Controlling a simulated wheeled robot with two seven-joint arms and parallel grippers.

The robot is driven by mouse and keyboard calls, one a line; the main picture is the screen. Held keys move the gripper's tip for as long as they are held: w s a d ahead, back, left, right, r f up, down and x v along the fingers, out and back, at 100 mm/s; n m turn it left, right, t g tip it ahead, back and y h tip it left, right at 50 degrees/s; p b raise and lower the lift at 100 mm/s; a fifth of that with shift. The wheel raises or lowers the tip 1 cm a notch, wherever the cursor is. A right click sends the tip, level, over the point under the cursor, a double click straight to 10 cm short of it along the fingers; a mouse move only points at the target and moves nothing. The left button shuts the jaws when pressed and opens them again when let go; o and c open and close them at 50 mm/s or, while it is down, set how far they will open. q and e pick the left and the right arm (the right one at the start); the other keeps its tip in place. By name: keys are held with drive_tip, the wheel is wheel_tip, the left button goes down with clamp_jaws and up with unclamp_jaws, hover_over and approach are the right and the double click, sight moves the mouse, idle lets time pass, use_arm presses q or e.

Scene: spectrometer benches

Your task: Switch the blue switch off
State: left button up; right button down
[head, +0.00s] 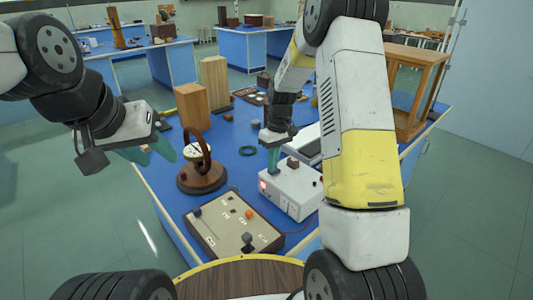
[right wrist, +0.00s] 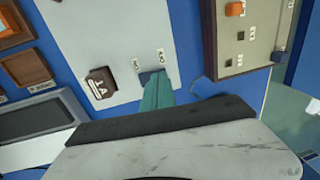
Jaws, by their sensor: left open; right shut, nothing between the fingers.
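A white box (head: 291,192) stands on the blue bench in the middle of the head view, with a red-lit part on its front. In the right wrist view its pale top panel (right wrist: 112,35) carries a brown knob (right wrist: 101,83) and a small dark blue switch (right wrist: 146,76) beside printed labels. My right gripper (head: 273,165) is shut and empty, pointing down at the panel; its teal fingertips (right wrist: 157,84) partly cover the switch. I cannot tell whether they touch it, nor the switch's position. My left gripper (head: 150,152) is open and empty, left of the bench.
A beige control panel (head: 235,226) with knobs lies in front of the white box. A round wooden-based instrument (head: 202,177) with a ring stands left of it. Wooden blocks (head: 214,82) stand behind, and a wood-framed glass case (head: 412,85) is at the right.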

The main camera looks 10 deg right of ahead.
drive_tip(key=shift+s+a+f+h, duration=0.25)
drive_tip(key=shift+a+f+h, duration=0.1)
drive_tip(key=shift+h, duration=0.15)
drive_tip(key=shift+s+a+f+t, duration=0.2)
drive_tip(key=shift+s+f+t, duration=0.1)
drive_tip(key=shift+f, duration=0.05)
drive_tip(key=shift+w+d+r, duration=0.1)
drive_tip(key=shift+w+d, duration=0.3)
drive_tip(key=shift+d, duration=0.3)
drive_tip(key=shift+r, duration=0.1)
wheel_tip(320, 180, up, 15)
drive_tip(key=shift+a, duration=0.35)
